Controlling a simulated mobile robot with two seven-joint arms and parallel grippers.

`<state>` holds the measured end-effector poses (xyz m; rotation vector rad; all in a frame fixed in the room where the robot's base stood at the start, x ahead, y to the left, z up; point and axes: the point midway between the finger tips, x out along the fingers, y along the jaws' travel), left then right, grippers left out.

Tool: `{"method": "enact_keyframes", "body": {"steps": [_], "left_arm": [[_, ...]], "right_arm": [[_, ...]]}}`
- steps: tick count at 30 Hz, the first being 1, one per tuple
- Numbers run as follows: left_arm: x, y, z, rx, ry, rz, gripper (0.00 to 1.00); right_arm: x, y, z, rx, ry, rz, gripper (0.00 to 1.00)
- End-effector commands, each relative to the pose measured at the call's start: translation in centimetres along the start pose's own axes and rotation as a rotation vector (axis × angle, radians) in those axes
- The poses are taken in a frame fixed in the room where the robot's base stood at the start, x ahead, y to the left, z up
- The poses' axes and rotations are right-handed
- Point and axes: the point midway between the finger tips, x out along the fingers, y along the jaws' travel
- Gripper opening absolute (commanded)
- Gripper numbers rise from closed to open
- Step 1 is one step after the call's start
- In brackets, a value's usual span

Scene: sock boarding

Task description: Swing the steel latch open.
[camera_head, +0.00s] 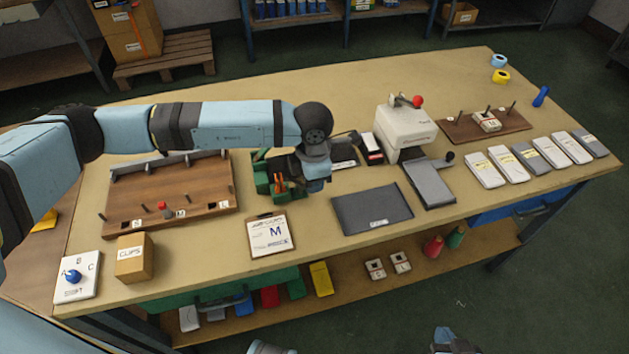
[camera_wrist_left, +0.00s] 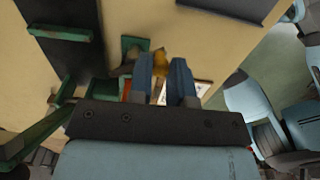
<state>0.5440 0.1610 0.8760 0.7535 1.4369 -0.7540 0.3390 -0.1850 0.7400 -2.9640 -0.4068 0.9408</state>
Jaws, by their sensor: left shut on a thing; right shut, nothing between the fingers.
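My left gripper (camera_head: 300,187) is over the green fixture (camera_head: 262,172), near the middle of the table, and hides part of it. In the left wrist view its two blue fingers (camera_wrist_left: 168,85) close around an orange-yellow piece (camera_wrist_left: 161,62), beside a green block (camera_wrist_left: 133,47). Orange parts (camera_head: 281,184) also show at the fixture in the head view. I cannot clearly make out the steel latch; the gripper and arm cover much of this spot. My right gripper (camera_head: 445,337) seems to be at the bottom edge of the head view, shut and empty, away from the table.
A wooden board (camera_head: 190,215) with pegs and a red knob lies to the left. A white press (camera_head: 400,130) with a red knob stands to the right. A CLIPS box (camera_head: 134,258) is front left.

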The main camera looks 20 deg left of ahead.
Motion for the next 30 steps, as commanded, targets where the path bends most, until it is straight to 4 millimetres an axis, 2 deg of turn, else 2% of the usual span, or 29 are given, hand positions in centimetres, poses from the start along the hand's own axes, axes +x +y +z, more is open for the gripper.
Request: {"method": "enact_keyframes", "body": {"steps": [12, 27, 28, 30], "left_arm": [[0.0, -0.3, -0.5, 0.159, -0.002, 0.001, 0.0], [-0.1, -0.3, -0.5, 0.175, -0.002, 0.001, 0.0], [-0.1, -0.3, -0.5, 0.175, -0.002, 0.001, 0.25], [-0.1, -0.3, -0.5, 0.174, -0.002, 0.001, 0.41]], "right_arm": [[0.2, -0.1, 0.8, -0.021, 0.007, -0.006, 0.0], [0.1, 0.0, 0.6, -0.023, 0.011, -0.005, 0.0], [0.1, 0.0, 0.6, -0.023, 0.012, -0.005, 0.0], [0.1, 0.0, 0.6, -0.022, 0.013, -0.005, 0.0]]}}
